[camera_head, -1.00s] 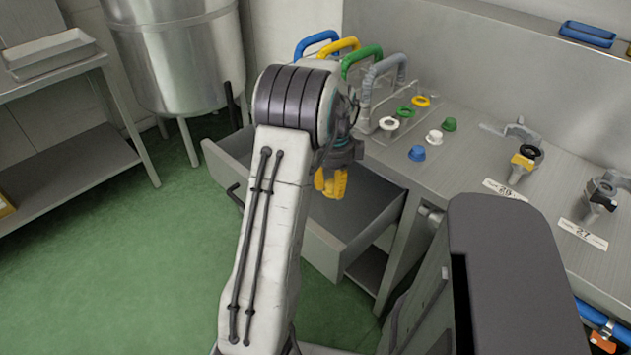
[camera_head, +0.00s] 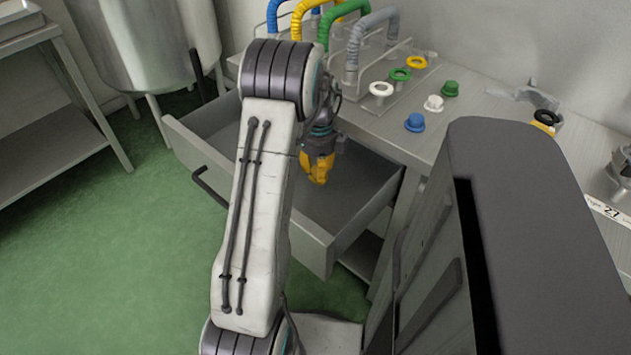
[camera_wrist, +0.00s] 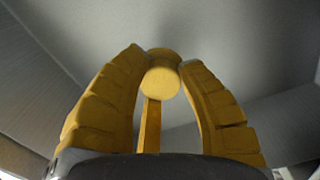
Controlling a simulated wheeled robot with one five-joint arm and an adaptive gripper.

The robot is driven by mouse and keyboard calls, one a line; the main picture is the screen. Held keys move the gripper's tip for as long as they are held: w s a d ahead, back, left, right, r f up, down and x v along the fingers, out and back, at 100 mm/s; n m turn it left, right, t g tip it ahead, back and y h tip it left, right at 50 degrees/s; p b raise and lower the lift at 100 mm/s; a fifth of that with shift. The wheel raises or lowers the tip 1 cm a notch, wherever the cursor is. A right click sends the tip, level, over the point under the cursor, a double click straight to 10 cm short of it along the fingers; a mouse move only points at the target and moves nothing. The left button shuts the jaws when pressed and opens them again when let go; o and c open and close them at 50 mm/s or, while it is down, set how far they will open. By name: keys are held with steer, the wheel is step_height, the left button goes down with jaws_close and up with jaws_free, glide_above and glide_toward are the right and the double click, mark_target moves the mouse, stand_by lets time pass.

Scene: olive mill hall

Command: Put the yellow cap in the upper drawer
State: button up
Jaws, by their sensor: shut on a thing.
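My gripper (camera_head: 318,172) hangs over the open upper drawer (camera_head: 338,228), which is pulled out from the steel bench. In the wrist view my yellow fingers (camera_wrist: 163,66) are shut on the yellow cap (camera_wrist: 161,80), a round disc held between their tips. The cap cannot be told apart from the yellow fingers in the head view. The grey drawer floor and walls show below and around the fingers in the wrist view. The part of the drawer behind my arm is hidden.
On the bench top stand a blue cap (camera_head: 414,122), a white cap (camera_head: 433,103) and a green cap (camera_head: 450,88). Coloured rings and looped hoses are behind them. A steel tank (camera_head: 150,45) stands at the back left. Green floor is clear at left.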

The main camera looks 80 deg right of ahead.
mark_target(318, 190)
steer(key=shift+f+b, duration=0.35)
steer(key=shift+f, duration=2.25)
steer(key=shift+f, duration=0.15)
steer(key=o, duration=1)
step_height(318, 190, up, 12)
steer(key=shift+r+p, duration=0.15)
steer(key=shift+p, duration=0.8)
steer(key=shift+w, duration=0.1)
